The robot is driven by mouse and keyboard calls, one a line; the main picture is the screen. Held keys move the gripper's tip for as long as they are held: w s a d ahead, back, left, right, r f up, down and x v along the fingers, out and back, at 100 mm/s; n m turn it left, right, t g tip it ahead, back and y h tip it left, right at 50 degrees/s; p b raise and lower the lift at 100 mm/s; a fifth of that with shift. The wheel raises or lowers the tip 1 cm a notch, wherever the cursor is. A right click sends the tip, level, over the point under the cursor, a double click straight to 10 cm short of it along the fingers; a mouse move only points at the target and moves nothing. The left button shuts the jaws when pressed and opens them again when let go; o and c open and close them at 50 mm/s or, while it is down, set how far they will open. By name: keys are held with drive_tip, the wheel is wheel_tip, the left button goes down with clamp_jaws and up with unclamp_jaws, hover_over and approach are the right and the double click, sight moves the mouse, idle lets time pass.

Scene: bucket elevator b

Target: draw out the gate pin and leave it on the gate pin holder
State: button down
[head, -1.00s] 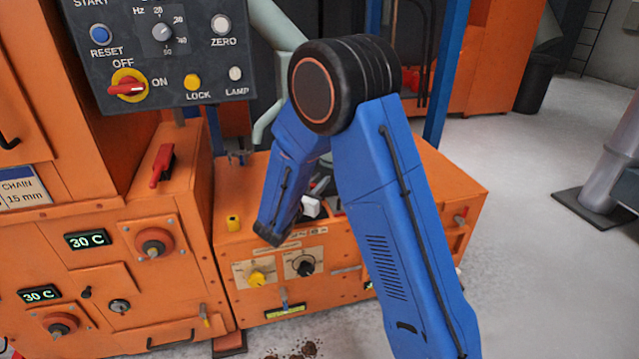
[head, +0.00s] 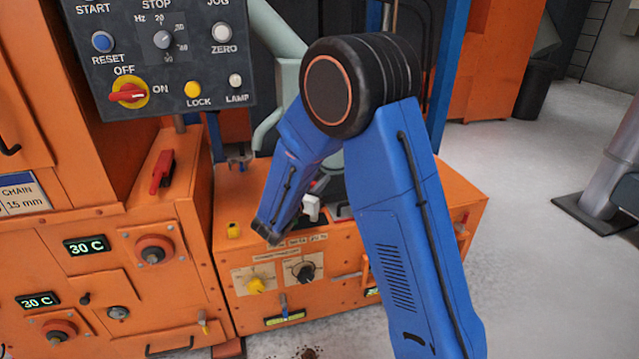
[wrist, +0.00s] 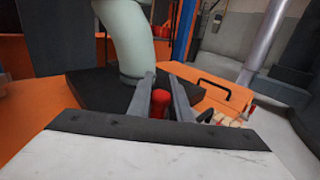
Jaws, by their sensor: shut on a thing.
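In the wrist view the two grey fingers of my gripper (wrist: 162,98) stand on either side of a red, round-ended piece (wrist: 160,102), which looks like the gate pin. The fingers are shut on it. Its lower part is hidden by the wrist housing, so I cannot tell whether it sits in a hole or is clear of it.
A pale green pipe (wrist: 125,35) rises from a black plate (wrist: 95,88) just beyond the fingers. An orange lid with a black handle (wrist: 213,86) lies to the right. The control panel (head: 160,60) hangs at upper left in the head view.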

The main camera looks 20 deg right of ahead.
drive_tip(key=shift+r, duration=1.1)
drive_tip(key=shift+r, duration=0.15)
wheel_tip(320, 180, up, 4)
drive_tip(key=shift+f, duration=0.1)
idle(0.4)
drive_tip(key=shift+a, duration=0.1)
